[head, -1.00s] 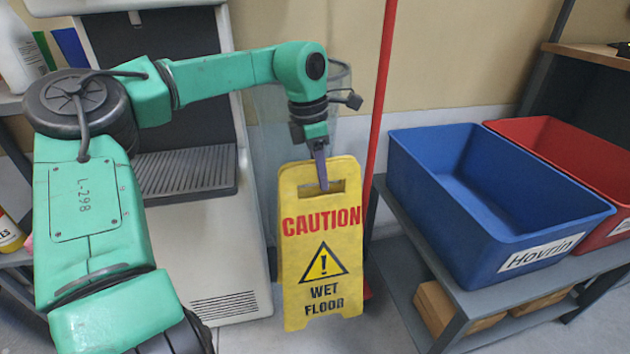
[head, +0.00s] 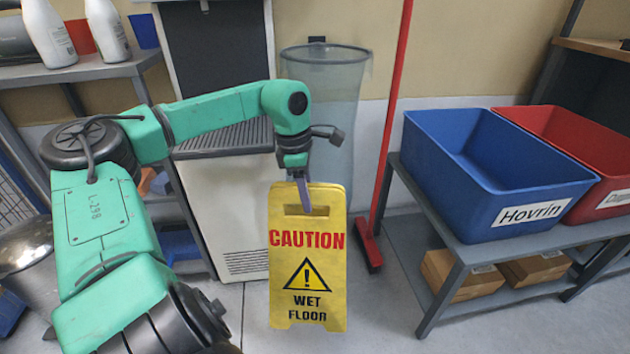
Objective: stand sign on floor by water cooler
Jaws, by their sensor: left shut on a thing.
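The yellow caution sign (head: 307,270) hangs upright from my left gripper (head: 304,200), in front of the water cooler. My left gripper is shut on the sign at its top handle slot. The sign's lower edge shows against the grey floor; I cannot tell whether it touches the floor. The water cooler (head: 222,200), a pale cabinet with a dark recess and ribbed drip tray, stands behind my left arm, which hides part of it. My right gripper is not in view.
A clear bin (head: 335,110) stands right of the cooler, and a red broom (head: 385,150) stands beside it. A blue crate (head: 500,200) and a red crate (head: 610,195) sit on a grey rack at right. Bare floor (head: 375,315) shows between sign and rack.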

